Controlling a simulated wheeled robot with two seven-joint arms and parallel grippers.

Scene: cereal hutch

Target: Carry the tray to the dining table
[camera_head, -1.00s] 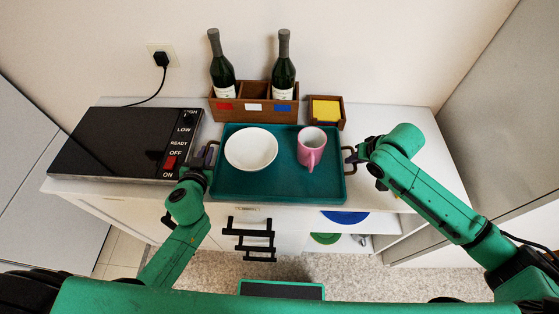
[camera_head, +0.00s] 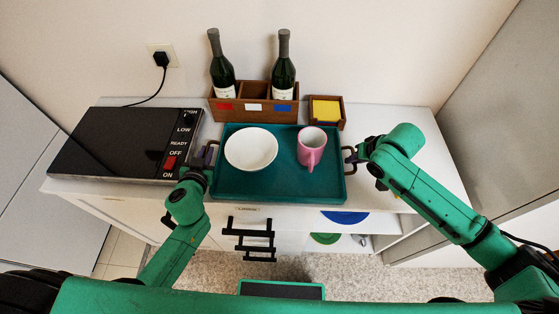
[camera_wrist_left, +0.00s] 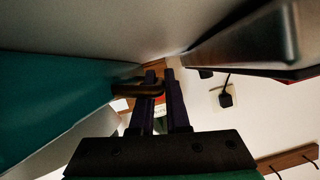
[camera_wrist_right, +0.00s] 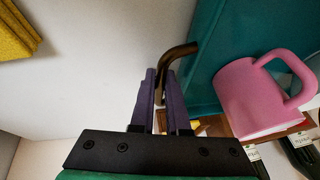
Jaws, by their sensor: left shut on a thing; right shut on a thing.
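The teal tray (camera_head: 277,186) lies on the white counter in the head view. A white bowl (camera_head: 251,149) and a pink mug (camera_head: 311,148) stand on it. My left gripper (camera_head: 208,158) is at the tray's left handle, and in the left wrist view its fingers (camera_wrist_left: 161,85) are shut on that brown handle (camera_wrist_left: 137,89). My right gripper (camera_head: 356,156) is at the right handle, and in the right wrist view its fingers (camera_wrist_right: 162,82) are shut on that handle (camera_wrist_right: 180,52). The dining table is not in view.
A black hot plate (camera_head: 118,144) with a red switch sits close at the left. A wooden rack (camera_head: 254,105) with two bottles and a small box (camera_head: 326,111) with yellow contents stand behind the tray. Black drawer handles (camera_head: 254,240) and open shelves are below.

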